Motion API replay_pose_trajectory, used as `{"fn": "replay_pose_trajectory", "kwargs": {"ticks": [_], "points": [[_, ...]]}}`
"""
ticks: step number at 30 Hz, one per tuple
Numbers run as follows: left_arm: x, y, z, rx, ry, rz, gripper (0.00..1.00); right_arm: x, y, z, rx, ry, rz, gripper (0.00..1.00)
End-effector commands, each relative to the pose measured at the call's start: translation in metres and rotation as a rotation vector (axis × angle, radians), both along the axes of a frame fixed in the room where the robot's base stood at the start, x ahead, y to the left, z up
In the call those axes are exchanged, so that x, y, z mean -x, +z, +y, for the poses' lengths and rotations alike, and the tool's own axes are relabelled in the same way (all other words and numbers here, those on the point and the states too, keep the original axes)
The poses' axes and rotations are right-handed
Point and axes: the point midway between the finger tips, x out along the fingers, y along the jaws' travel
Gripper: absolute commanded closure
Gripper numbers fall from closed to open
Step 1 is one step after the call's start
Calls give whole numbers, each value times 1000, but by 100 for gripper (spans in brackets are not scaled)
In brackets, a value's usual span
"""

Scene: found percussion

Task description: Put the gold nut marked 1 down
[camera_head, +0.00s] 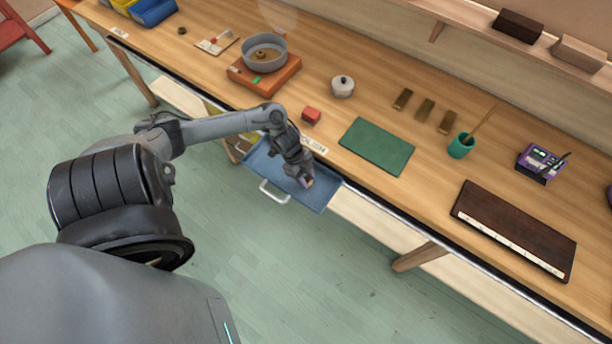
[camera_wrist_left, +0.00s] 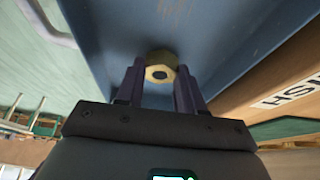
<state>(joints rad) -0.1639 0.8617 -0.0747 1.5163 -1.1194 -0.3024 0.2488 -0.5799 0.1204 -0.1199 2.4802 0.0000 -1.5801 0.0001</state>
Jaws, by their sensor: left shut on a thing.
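My left gripper (camera_head: 307,182) reaches down into or just above an open blue drawer (camera_head: 262,163) at the table's front. In the left wrist view its two dark fingers are shut on a gold hexagonal nut (camera_wrist_left: 158,57) with a dark hole. The nut lies against the blue drawer bottom (camera_wrist_left: 215,30) in that picture; I cannot tell whether it touches it. No number on the nut can be read. My right gripper is not in view.
A grey pan (camera_head: 265,50) sits on an orange base. The drawer has a pale handle (camera_head: 273,193). The drawer's right part looks empty.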

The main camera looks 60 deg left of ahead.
Motion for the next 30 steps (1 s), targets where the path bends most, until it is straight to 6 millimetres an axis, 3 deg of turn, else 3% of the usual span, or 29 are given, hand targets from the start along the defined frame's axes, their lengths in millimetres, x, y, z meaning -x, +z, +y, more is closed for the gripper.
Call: {"fn": "replay_pose_trajectory", "kwargs": {"ticks": [12, 13, 17, 30], "points": [[-1, -4, 0, -1, 0, -2, 97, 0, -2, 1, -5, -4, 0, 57], [-1, -3, 0, -1, 0, -2, 58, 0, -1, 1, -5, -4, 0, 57], [0, -3, 0, -1, -1, -1, 38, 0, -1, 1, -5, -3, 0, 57], [1, 5, 3, -3, 0, -1, 37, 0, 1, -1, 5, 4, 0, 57]]}}
